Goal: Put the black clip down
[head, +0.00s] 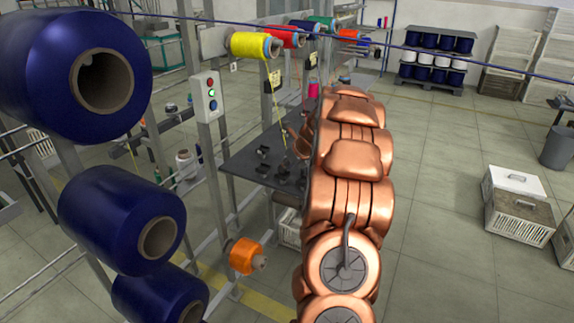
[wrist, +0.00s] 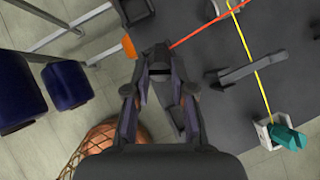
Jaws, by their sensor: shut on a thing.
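My gripper (wrist: 160,86) is seen in the wrist view over the dark tabletop (wrist: 228,130). Its two fingers are closed on a black clip (wrist: 158,62) between their tips. Whether the clip touches the tabletop is hard to tell, as both are dark. In the head view my copper-coloured arm hides most of the gripper and the held clip. Several small black pieces (head: 263,152) sit on the dark tabletop there (head: 240,162).
A black bar-like piece (wrist: 250,74) and a teal part (wrist: 290,136) lie to the right. Blue spools (head: 120,215) and a button post (head: 206,97) stand left in the head view.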

